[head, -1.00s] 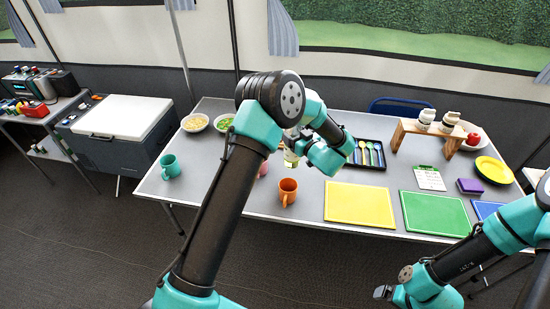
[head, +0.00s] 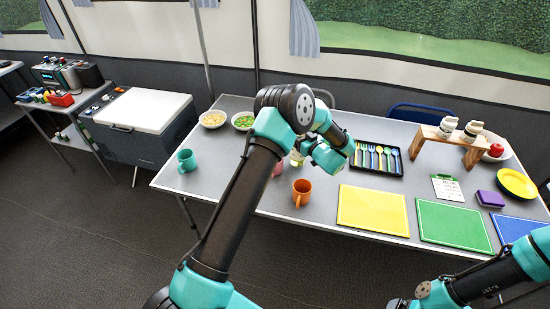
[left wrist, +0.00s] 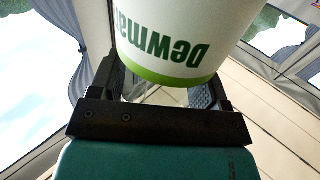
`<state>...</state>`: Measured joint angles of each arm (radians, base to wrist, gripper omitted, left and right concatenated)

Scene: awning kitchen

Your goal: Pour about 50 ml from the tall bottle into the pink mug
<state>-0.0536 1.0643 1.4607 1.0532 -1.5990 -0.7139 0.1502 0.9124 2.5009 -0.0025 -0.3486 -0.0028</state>
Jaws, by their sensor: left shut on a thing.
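My left gripper (head: 303,150) is shut on the tall bottle (head: 297,158), above the table. Most of the bottle is hidden by my arm in the head view, so I cannot tell its tilt there. In the left wrist view, the bottle (left wrist: 170,40) fills the space between the fingers, showing a pale label with green lettering and a green band. The pink mug (head: 278,169) stands close left of the bottle, partly hidden behind my left arm. My right gripper (head: 396,303) is at the bottom edge, largely cut off.
An orange mug (head: 302,192) stands just in front of the pink mug. A cutlery tray (head: 377,160) and a yellow board (head: 372,209) lie to the right. A teal mug (head: 187,160) and two food bowls (head: 213,119) are on the left. The table's left front is clear.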

